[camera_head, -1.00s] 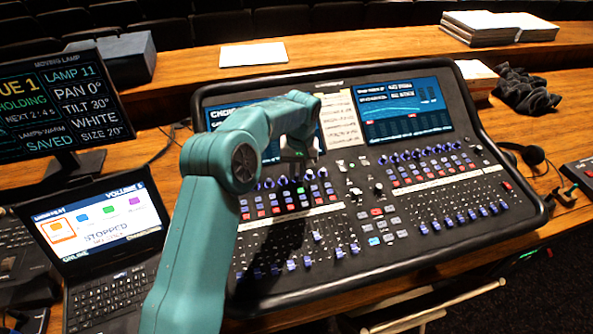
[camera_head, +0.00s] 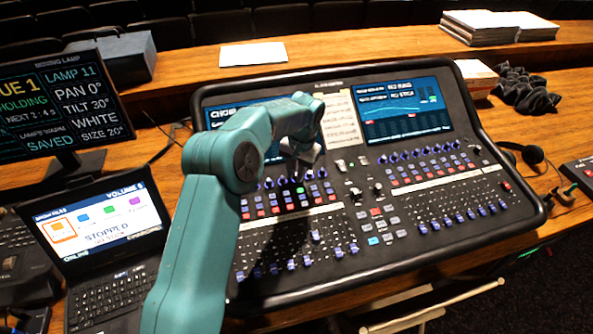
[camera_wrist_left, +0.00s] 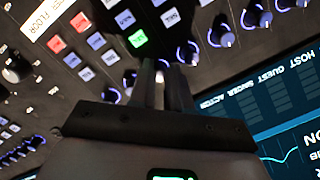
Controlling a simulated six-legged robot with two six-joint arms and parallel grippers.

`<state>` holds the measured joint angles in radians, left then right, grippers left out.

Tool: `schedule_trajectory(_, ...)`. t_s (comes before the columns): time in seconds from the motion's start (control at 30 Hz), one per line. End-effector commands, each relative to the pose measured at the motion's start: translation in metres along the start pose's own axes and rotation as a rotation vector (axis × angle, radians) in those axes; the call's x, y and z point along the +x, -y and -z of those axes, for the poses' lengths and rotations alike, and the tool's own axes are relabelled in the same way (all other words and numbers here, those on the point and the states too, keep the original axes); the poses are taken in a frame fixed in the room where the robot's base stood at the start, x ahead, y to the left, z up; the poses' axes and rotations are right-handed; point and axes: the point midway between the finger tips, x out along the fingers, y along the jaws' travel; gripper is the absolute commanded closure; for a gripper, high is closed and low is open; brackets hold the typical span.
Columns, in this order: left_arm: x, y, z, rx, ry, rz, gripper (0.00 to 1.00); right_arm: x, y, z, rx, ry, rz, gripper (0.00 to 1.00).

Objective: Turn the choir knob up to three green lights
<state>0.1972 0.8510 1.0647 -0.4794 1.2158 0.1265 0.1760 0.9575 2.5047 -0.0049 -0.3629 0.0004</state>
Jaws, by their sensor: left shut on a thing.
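My left gripper (camera_head: 298,171) reaches down to the knob row on the mixing desk (camera_head: 400,262), below the left screen (camera_head: 222,114), which seems to read CHOIR. In the left wrist view, its fingers (camera_wrist_left: 172,70) are shut on a knob (camera_wrist_left: 188,51), mostly hidden behind the fingertips. I cannot read a name for this knob. A green lit button (camera_wrist_left: 137,39) shows close by; it also shows in the head view (camera_head: 301,191). I cannot make out a row of three green lights. My right gripper is out of view.
Other blue-ringed knobs (camera_wrist_left: 220,34) stand close on both sides of the fingers. A right screen (camera_head: 405,108) tops the desk. A laptop (camera_head: 100,232) and a monitor (camera_head: 60,105) stand at left; headphones (camera_head: 533,153) lie at right.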

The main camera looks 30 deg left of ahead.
Motion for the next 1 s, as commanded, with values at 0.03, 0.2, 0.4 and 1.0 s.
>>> schedule_trajectory(0.03,0.0004,0.0002,0.0018,0.014,-0.008,0.002,1.0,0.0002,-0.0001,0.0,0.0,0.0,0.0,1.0)
schedule_trajectory(0.2,0.0003,0.0001,0.0018,0.043,-0.009,0.005,1.0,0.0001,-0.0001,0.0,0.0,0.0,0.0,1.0)
schedule_trajectory(0.4,0.0002,-0.0001,0.0019,0.048,-0.01,0.006,1.0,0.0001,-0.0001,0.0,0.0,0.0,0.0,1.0)
schedule_trajectory(1.0,-0.005,-0.0005,0.0014,0.046,-0.007,0.005,0.72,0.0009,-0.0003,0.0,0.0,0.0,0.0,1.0)
